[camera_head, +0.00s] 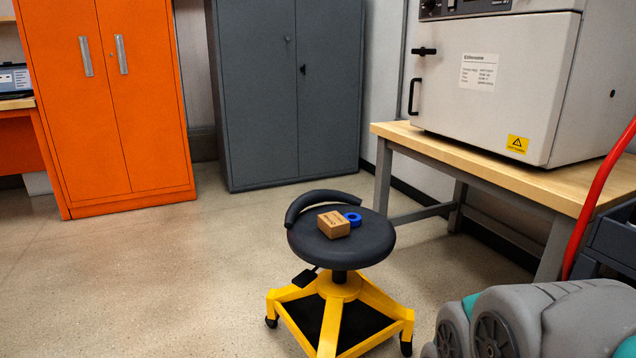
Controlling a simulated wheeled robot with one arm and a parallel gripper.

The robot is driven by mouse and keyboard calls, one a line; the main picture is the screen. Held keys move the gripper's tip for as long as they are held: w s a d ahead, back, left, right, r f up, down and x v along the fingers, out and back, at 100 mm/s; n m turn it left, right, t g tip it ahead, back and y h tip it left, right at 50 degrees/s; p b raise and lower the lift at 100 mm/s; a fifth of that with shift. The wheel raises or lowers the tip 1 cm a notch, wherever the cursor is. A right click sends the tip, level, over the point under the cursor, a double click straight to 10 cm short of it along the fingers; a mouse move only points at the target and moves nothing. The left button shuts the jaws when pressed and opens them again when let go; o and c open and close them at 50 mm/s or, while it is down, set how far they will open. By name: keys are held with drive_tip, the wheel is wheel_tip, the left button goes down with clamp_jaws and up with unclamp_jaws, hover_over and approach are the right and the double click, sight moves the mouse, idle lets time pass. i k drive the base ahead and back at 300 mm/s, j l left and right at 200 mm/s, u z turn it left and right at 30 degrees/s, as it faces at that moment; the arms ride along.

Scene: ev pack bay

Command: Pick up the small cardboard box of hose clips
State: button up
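A small brown cardboard box (333,225) with dark print on its side sits on the round dark seat of a wheeled stool (367,253). It is left of the seat's middle, near the curved backrest. A blue ring-shaped item (353,219) lies right beside it, at its right rear. I cannot tell whether the two touch. The print on the box is too small to read. My gripper is not in view.
The stool has a yellow base (341,300) on casters. A wooden-topped bench (480,170) carries a grey oven (500,85) at right. Orange (110,120) and grey (285,100) cabinets stand behind. A grey wheeled thing (560,318) fills the lower right. The floor at left is clear.

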sight(333, 224)
drive_tip(key=i+j+z, duration=0.1)
drive_tip(key=j, duration=0.25)
drive_tip(key=i+j+z, duration=0.2)
drive_tip(key=j, duration=0.45)
drive_tip(key=i+j+z, duration=0.15)
drive_tip(key=j, duration=0.25)
drive_tip(key=i, duration=0.05)
